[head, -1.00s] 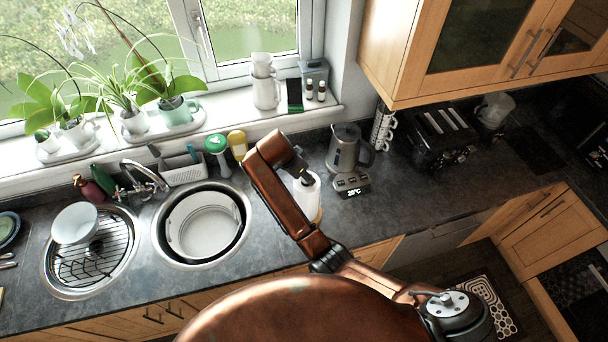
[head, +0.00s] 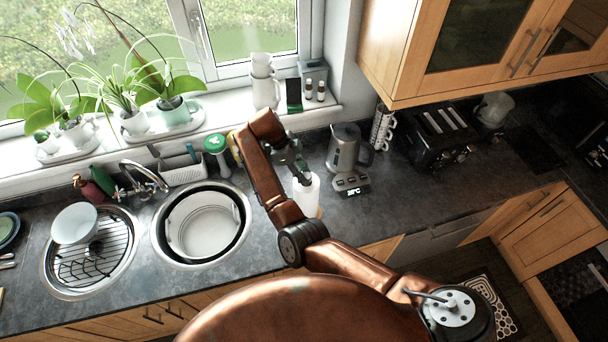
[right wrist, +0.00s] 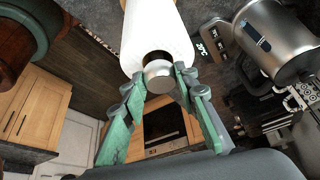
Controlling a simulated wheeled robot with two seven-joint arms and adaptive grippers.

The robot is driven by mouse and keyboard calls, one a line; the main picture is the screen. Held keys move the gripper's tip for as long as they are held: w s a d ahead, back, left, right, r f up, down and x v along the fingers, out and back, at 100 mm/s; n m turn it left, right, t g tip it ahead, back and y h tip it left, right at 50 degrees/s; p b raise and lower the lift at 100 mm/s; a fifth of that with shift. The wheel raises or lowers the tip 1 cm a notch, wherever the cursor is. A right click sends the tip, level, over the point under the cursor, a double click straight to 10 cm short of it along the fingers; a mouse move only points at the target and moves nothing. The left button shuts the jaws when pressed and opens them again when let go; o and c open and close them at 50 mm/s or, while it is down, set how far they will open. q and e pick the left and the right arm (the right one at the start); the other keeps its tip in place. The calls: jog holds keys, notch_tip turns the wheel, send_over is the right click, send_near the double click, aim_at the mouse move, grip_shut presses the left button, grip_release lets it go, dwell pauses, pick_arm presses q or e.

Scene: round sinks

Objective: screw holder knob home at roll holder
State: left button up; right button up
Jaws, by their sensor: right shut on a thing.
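The roll holder carries a white paper roll (head: 306,196) and stands upright on the dark counter, right of the sinks; the roll also shows in the right wrist view (right wrist: 158,35). The silvery round holder knob (right wrist: 160,76) sits at the roll's open end, between my fingertips. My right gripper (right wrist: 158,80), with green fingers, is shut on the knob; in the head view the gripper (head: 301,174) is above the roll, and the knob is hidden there. I cannot tell how far the knob is seated. My left gripper is not in view.
A steel kettle (head: 345,150) and its base with a display (head: 352,184) stand close right of the roll. A green-lidded jar (head: 216,150) and two round sinks (head: 205,222) lie to the left. A black toaster (head: 440,135) is further right.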

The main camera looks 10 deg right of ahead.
jog(key=m, duration=0.1)
jog(key=m+g, duration=0.1)
jog(key=m, duration=0.1)
jog(key=m+y, duration=0.1)
jog(key=shift+w+d+r+m+g, duration=0.1)
jog(key=shift+w+r+m+g, duration=0.05)
jog(key=shift+w+m+g, duration=0.15)
jog(key=m+g+y, duration=0.1)
jog(key=m, duration=0.2)
jog(key=shift+d+m, duration=0.1)
jog(key=shift+m, duration=0.3)
jog(key=o, duration=1.3)
jog(key=shift+f, duration=0.2)
jog(key=shift+c, duration=0.4)
jog(key=shift+c, duration=1.4)
jog(key=shift+s, duration=0.1)
